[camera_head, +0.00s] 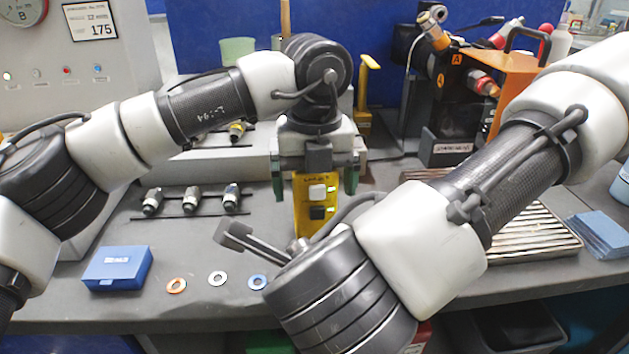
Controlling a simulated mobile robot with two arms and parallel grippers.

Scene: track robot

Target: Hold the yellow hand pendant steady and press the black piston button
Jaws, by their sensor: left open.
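The yellow hand pendant (300,216) stands upright near the middle of the bench in the head view. It has a white button (317,191) above a black button (318,212), which I take for the piston button. My left gripper (314,185) points down over the pendant's upper part. Its green-tipped fingers are apart, one on each side, with gaps to the pendant. My right arm's wrist is in front of the pendant and hides its lower end.
A blue box (117,268) and several washers (217,279) lie at the front left. Several metal fittings (191,200) stand in a row behind them. A slatted tray (530,236) and blue cloths (603,234) lie right. An orange fixture (508,78) stands at the back right.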

